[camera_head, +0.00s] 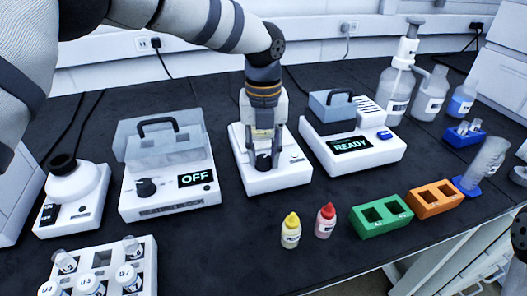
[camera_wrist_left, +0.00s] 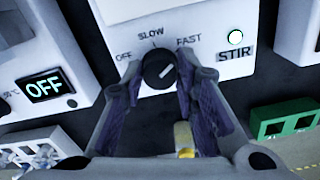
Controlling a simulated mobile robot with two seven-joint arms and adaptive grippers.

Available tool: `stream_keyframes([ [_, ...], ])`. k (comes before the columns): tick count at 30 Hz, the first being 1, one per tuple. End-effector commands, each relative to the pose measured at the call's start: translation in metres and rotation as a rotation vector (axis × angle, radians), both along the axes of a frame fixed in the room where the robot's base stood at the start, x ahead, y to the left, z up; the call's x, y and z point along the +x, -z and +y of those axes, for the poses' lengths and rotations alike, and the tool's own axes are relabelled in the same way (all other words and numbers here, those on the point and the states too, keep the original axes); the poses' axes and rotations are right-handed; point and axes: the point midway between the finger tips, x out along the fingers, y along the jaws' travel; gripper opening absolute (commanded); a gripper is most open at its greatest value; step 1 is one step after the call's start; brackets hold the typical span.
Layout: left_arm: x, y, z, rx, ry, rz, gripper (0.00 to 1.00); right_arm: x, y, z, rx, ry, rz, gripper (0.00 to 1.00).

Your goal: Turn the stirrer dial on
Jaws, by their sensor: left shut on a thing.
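The stirrer (camera_head: 287,178) is a white box in the middle of the bench. Its black dial (camera_wrist_left: 159,69) sits on the front panel among the labels OFF, SLOW and FAST. The dial's white mark points up and right, towards the FAST side. A round indicator light (camera_wrist_left: 236,37) above the STIR label looks bright with a green rim. My left gripper (camera_head: 263,158) reaches down from above and is shut on the dial, one finger on each side; the wrist view also shows its fingers (camera_wrist_left: 160,88). My right gripper is not in view.
A heating block reading OFF (camera_head: 170,190) stands left of the stirrer, and a device reading READY (camera_head: 352,146) stands right. Yellow-capped (camera_head: 291,232) and red-capped (camera_head: 325,222) bottles, green (camera_head: 382,215) and orange (camera_head: 435,199) racks stand in front. A vial rack (camera_head: 147,262) is front left.

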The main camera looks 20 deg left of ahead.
Motion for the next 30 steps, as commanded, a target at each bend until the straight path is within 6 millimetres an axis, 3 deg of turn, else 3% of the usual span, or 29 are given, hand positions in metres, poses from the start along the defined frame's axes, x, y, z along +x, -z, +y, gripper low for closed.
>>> stream_keyframes([
  [24, -0.0011, 0.0016, -0.0004, 0.0, 0.104, 0.005, 0.0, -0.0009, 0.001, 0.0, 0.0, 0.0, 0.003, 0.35],
  [25, -0.0011, 0.0016, -0.0004, 0.0, 0.104, 0.005, 0.34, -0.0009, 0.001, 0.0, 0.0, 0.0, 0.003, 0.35],
  [27, -0.001, 0.0015, -0.0005, 0.0, 0.103, 0.004, 0.48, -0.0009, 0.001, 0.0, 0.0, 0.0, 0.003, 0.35],
  [30, -0.0007, 0.0011, -0.0004, 0.0, 0.102, 0.003, 0.48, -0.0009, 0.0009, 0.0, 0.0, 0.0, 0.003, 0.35],
])
